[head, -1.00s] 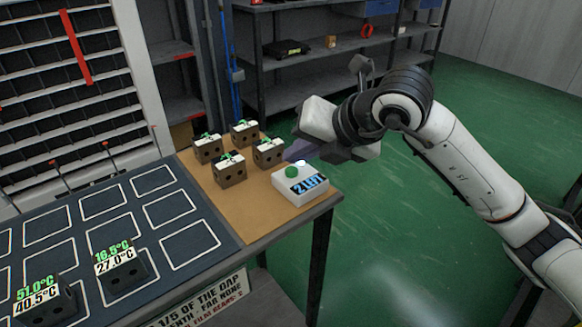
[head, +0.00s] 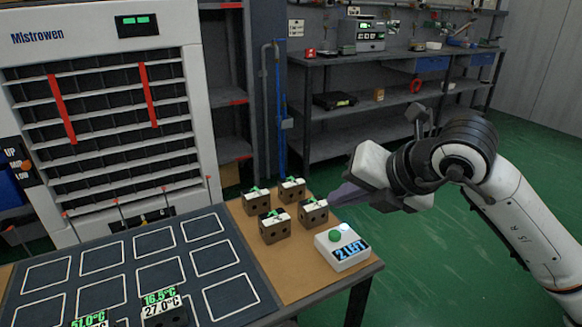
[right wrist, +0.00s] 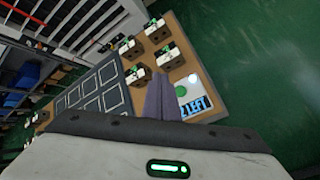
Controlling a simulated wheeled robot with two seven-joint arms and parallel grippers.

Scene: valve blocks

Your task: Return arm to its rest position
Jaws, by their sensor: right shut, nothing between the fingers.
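My right arm comes in from the right in the head view. Its gripper (head: 345,194) is shut and empty, with its purple-grey fingers held in the air just behind the white button box. In the right wrist view the shut fingers (right wrist: 164,98) lie together, pointing towards the table. The white button box (head: 350,257) has a green button and a display reading "2 LEFT"; it also shows in the right wrist view (right wrist: 187,82). Several brown valve blocks (head: 275,229) with green and white tops stand on the tan board beside the box. My left gripper is not in view.
The dark mat (head: 100,290) with white outlined squares covers the table's left part and holds blocks with temperature readouts (head: 165,310). A white slatted cabinet (head: 110,120) stands behind it. Grey shelving (head: 350,135) is at the back. Green floor (head: 430,250) is open right of the table.

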